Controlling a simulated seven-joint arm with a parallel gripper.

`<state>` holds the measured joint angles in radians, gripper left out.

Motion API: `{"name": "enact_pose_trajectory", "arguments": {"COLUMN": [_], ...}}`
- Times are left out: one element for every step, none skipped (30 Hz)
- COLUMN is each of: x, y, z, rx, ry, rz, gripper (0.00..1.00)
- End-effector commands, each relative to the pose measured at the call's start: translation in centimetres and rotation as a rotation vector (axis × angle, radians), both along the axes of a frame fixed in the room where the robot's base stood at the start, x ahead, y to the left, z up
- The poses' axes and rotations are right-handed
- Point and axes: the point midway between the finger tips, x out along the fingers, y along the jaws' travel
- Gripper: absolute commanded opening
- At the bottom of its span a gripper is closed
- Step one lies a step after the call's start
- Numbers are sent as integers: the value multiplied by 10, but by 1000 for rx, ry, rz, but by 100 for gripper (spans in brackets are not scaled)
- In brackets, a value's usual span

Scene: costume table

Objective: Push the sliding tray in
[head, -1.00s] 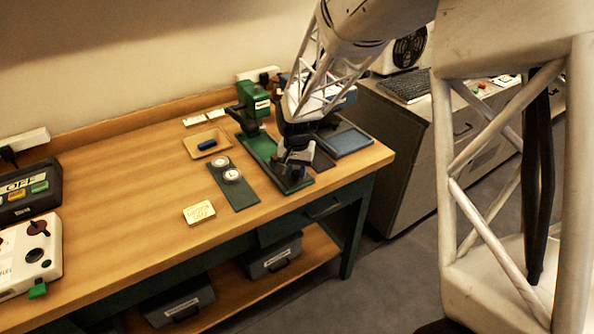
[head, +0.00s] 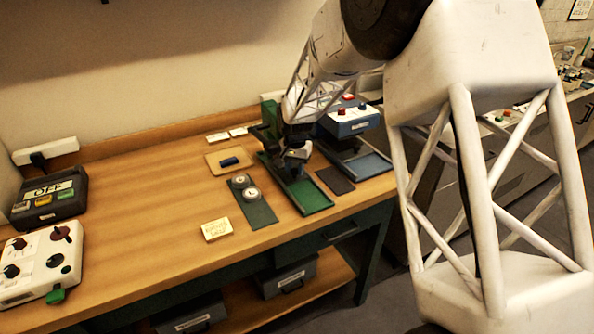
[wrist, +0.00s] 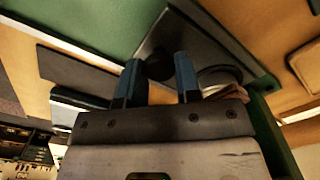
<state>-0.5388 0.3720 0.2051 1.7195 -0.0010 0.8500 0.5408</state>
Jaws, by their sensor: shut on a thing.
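The sliding tray shows in the wrist view as a dark grey plate (wrist: 188,32) on the green base. A dark round knob (wrist: 160,66) stands on the tray between my two blue fingertips. My gripper (wrist: 158,80) is shut on this knob. In the head view my gripper (head: 294,172) is low over the middle of the long green base (head: 309,197), whose front stretch is bare. The tray is mostly hidden there by my gripper. A green upright part (head: 270,112) at the back of the base is partly covered by my arm.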

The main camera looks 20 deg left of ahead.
Motion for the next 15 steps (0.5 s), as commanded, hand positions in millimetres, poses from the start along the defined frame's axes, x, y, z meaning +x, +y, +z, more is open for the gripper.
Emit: {"name": "enact_pose_trajectory", "arguments": {"x": [2,2,2,2,2,2,2,2,2,1,1,1,1,1,1], "y": [4,4,4,4,4,4,4,4,4,3,3,3,3,3,3], "z": [2,2,2,2,2,2,2,2,2,2,2,2,2,2,2], "rx": [6,6,6,7,7,6,6,6,5,5,5,5,4,4,4], "ry": [-7,-8,-8,-8,-8,-8,-8,-7,-7,-7,-6,-6,-6,-5,-5], "rz": [2,2,2,2,2,2,2,2,2,2,2,2,2,2,2], "gripper": [0,0,0,36,40,47,51,56,57,57,57,57,57,57,57]}}
